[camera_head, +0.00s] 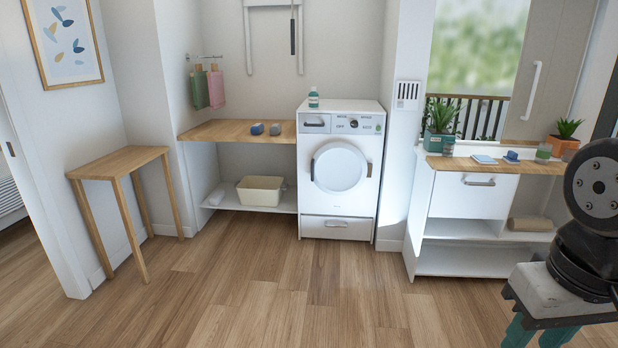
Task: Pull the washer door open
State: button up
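The white washer (341,205) stands against the back wall in the middle of the view. Its round door (339,167) is on the front face and looks shut. A small upright handle (369,170) shows at the door's right edge, and a dark piece shows at its left edge. My gripper (537,338) is at the bottom right, far in front of and to the right of the washer. Its two teal fingers run out of the picture at the bottom edge. Their tips are hidden, so I cannot tell how far apart they are. Nothing touches the door.
A wooden side table (118,161) stands at left, a white cabinet (464,196) at right. The floor (290,290) before the washer is clear.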

aim_at(337, 167)
jog(key=u, duration=0.05)
jog(key=i, duration=4.2)
jog(key=z, duration=0.2)
